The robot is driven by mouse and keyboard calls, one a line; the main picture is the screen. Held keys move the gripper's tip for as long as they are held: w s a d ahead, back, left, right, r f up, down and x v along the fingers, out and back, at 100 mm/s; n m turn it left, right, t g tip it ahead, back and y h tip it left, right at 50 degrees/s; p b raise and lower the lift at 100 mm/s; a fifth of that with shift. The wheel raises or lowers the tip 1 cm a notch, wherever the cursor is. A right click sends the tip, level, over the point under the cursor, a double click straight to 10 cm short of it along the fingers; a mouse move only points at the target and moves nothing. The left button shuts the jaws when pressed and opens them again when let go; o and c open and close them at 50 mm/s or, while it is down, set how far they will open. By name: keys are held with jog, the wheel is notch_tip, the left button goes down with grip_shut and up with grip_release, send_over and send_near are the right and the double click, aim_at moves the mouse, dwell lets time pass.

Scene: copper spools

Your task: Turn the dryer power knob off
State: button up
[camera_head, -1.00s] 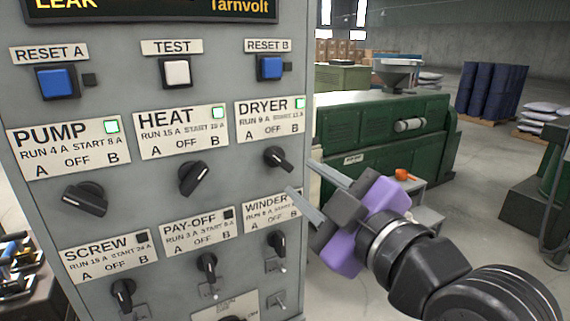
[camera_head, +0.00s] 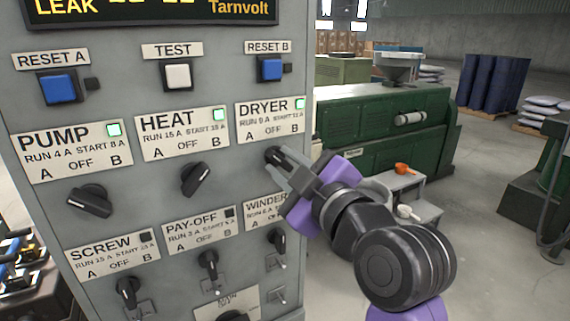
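The black dryer power knob (camera_head: 271,154) is on the grey panel below the DRYER label (camera_head: 270,120). The label's small lamp (camera_head: 299,104) glows green. My gripper (camera_head: 285,162) is at this knob, reaching in from the right, with its fingertips at or against it. The fingers hide much of the knob, so its pointing direction is unclear. I cannot tell whether they are closed on it or still apart around it.
The pump knob (camera_head: 90,200) and heat knob (camera_head: 195,179) are to the left, with green lamps lit. Below are the screw knob (camera_head: 128,292), pay-off knob (camera_head: 208,264) and winder knob (camera_head: 277,242), with dark lamps by screw and pay-off.

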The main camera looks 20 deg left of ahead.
grip_shut()
jog(key=shift+m, duration=0.3)
jog(key=m+p, duration=0.1)
jog(key=m, duration=0.3)
jog(key=shift+r+p, duration=0.1)
jog(key=shift+p, duration=0.3)
jog(key=shift+w+m+p, duration=0.1)
jog(key=shift+m+p, duration=0.6)
jog(key=shift+m, duration=1.3)
jog(key=shift+o, duration=1.6)
grip_release()
jog(key=shift+d, duration=0.15)
